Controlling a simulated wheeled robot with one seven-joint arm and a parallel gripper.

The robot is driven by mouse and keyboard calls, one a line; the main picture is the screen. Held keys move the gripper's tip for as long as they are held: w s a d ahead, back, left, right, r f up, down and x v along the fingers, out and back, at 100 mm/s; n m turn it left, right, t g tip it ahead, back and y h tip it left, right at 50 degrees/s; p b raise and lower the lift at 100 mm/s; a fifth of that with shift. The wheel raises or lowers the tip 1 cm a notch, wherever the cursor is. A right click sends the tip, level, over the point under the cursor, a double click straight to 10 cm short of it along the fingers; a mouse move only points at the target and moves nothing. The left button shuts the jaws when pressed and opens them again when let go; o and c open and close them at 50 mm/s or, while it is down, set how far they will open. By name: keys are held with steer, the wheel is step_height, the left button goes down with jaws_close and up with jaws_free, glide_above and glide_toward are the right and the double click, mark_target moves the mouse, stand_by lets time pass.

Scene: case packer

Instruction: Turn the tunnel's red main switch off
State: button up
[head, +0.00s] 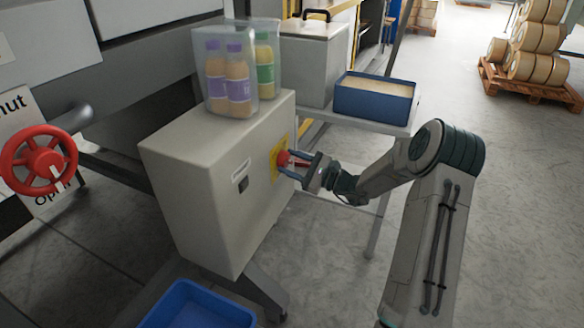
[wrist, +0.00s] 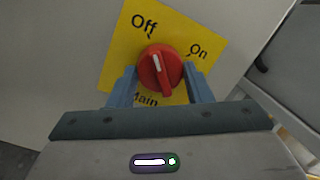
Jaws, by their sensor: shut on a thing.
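The red main switch (wrist: 161,72) is a round knob with a raised grip on a yellow plate (wrist: 205,42) marked Off, On and Main. In the wrist view its white mark points up, slightly left, close to the word Off and away from On. In the head view the switch (head: 283,158) sits on the right-hand face of a grey cabinet (head: 190,190). My gripper (wrist: 160,88) is shut on the red switch, with one blue finger on each side of it. The lower part of the plate is partly hidden by my gripper.
A blue box (head: 372,103) sits on a side table to the right. A red handwheel (head: 40,160) is at the left. A blue tray (head: 195,308) lies below.

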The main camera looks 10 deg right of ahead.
steer(key=shift+n, duration=0.5)
steer(key=o, duration=1)
steer(key=shift+d, duration=0.1)
steer(key=p+v, duration=0.1)
steer(key=v, duration=1.2)
steer(key=shift+s+d+f, duration=0.1)
steer(key=shift+s+d, duration=0.1)
steer(key=shift+d, duration=0.15)
